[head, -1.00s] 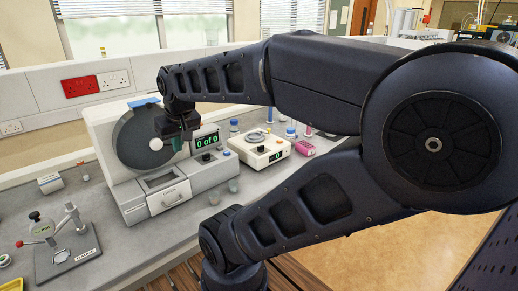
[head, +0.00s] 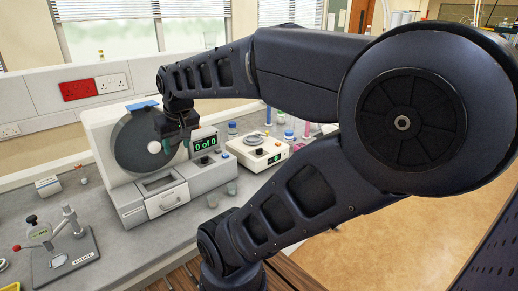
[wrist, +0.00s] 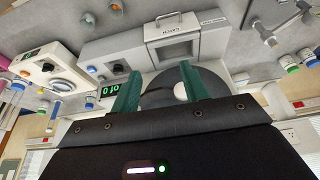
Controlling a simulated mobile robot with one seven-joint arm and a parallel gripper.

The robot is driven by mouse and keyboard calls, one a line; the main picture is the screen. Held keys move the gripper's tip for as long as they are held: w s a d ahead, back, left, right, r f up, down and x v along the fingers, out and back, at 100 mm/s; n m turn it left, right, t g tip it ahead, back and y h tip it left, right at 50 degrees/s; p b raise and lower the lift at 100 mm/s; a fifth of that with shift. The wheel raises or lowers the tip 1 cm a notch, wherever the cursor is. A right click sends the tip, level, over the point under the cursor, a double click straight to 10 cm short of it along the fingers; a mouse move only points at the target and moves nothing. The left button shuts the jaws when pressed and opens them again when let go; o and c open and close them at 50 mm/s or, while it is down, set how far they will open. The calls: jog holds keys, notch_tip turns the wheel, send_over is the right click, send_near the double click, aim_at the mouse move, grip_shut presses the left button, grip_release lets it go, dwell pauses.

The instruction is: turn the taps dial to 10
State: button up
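The large grey-white machine (head: 102,133) has a dark disc (head: 132,150) with a white hub, a green "0 of 0" display (head: 205,143) and a small dark knob (head: 205,160) below it. I cannot read which dial is marked taps. My gripper (head: 176,147) is in front of the disc, left of the "0 of 0" display. In the wrist view, its green fingers (wrist: 160,75) are apart with nothing held between them. The display (wrist: 110,90) appears upside down there.
A catch drawer (head: 168,198) is at the machine's front. Small cups stand right of it. A stand with a lever and gauge (head: 65,245) is at the front left. Bottles and tubes (head: 300,125) stand behind the white device.

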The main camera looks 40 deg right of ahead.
jog(key=shift+o, duration=0.4)
jog(key=w+d+g, duration=0.1)
jog(key=w+d, duration=0.5)
jog(key=d, duration=0.1)
jog(key=shift+w+d+r+m, duration=0.25)
jog(key=shift+w+r+m, duration=0.05)
jog(key=shift+r+m, duration=0.1)
jog(key=m+g, duration=0.2)
jog(key=g, duration=0.1)
send_over(259, 151)
notch_tip(259, 151, down, 10)
jog(key=f, duration=1)
jog(key=shift+w+d+f, duration=0.2)
jog(key=shift+d+f, duration=0.05)
jog(key=shift+f, duration=0.05)
jog(key=c, duration=1)
